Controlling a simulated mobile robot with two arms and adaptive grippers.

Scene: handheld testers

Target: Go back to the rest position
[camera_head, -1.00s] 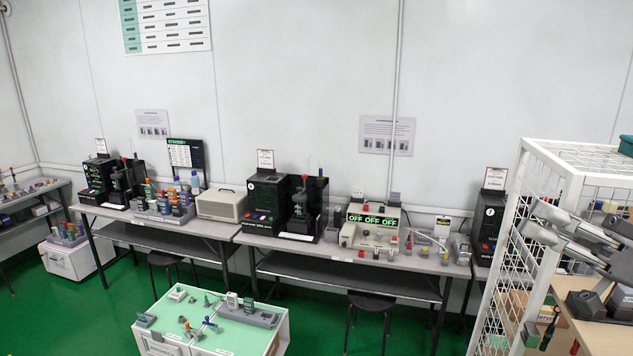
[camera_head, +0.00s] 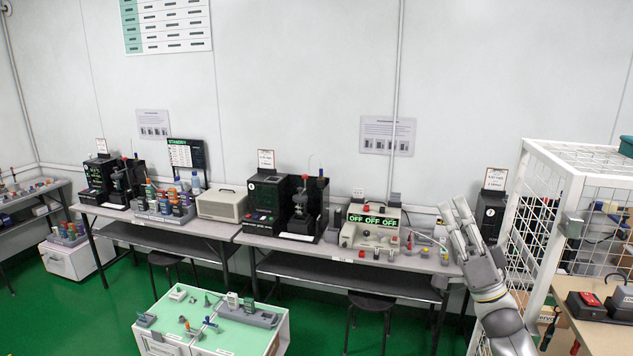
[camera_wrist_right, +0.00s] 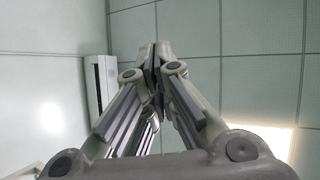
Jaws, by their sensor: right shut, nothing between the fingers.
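My right gripper (camera_head: 456,212) is raised on my upright right arm, in front of the right end of the long workbench. It stands just left of the white wire rack in the picture. Its fingers point up. In the right wrist view my right gripper (camera_wrist_right: 156,60) is shut with its fingertips together and nothing between them. My left gripper is not in view.
Workbenches (camera_head: 340,252) with testers line the wall. A low cabinet (camera_head: 172,318) with small parts stands front centre.

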